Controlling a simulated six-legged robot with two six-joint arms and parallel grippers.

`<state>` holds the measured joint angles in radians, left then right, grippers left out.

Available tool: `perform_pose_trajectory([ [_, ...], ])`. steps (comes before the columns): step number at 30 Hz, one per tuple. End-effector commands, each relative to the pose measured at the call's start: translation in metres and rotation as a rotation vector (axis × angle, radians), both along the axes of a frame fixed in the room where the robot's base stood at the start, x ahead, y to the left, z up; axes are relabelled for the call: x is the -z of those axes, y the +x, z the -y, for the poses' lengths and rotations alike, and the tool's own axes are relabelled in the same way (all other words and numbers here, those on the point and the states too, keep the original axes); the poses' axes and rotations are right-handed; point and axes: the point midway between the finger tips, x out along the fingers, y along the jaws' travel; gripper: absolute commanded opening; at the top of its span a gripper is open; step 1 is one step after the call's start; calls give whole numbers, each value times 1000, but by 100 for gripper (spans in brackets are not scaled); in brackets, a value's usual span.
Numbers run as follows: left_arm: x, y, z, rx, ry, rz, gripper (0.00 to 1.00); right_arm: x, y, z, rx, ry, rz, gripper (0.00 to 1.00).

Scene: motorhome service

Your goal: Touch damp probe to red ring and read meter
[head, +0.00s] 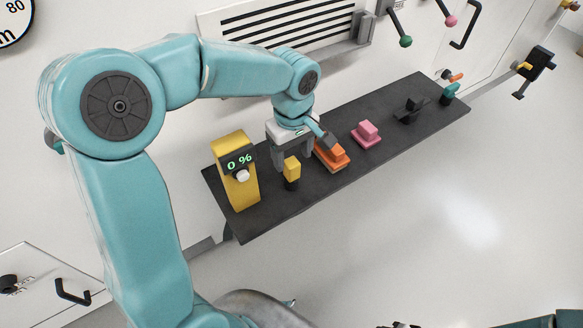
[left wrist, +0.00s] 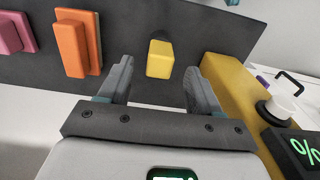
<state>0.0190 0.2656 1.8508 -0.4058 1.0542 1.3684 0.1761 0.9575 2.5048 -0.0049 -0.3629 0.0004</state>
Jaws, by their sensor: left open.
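The meter (head: 233,189) is a yellow box with a dark display reading "0 %" and a white knob, standing at the left end of the dark shelf. It also shows at the right of the left wrist view (left wrist: 236,92). Beside it, a small yellow-topped piece on a black base (head: 291,168), which looks like the probe, stands on the shelf. My left gripper (head: 293,157) is open just behind it. In the left wrist view, the yellow block (left wrist: 160,60) shows between the spread fingers, untouched. I cannot make out a red ring. My right gripper is not clearly in view.
The dark shelf (head: 325,190) also carries an orange block (head: 331,155), a pink block (head: 367,134), a black piece (head: 409,110) and a teal piece (head: 449,93). A slatted vent (head: 285,25) is on the wall behind. The floor in front is clear.

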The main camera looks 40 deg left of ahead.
Motion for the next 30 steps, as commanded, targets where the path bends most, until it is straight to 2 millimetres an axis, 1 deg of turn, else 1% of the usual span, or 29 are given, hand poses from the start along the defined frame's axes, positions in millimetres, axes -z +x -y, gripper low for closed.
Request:
perform_pose_trajectory([
  [6,33,-1,-3,2,0,-7,64,-6,0,0,0,0,0,43],
  [9,45,1,-4,0,-1,-4,64,-6,0,0,0,0,0,43],
  [12,50,1,-4,1,-1,-3,64,-6,0,0,0,0,0,43],
  [17,51,1,-3,1,-1,0,64,-6,0,0,0,0,0,43],
  [18,50,1,-3,1,-1,0,61,-6,0,0,0,0,0,43],
  [20,50,1,-3,1,-1,-1,41,-6,0,0,0,0,0,43],
  [21,50,1,-3,2,-1,-1,28,-6,0,0,0,0,0,43],
  [23,50,1,-3,2,-1,-1,8,-6,0,0,0,0,0,43],
  [30,50,1,-3,1,-1,0,8,-6,0,0,0,0,0,43],
])
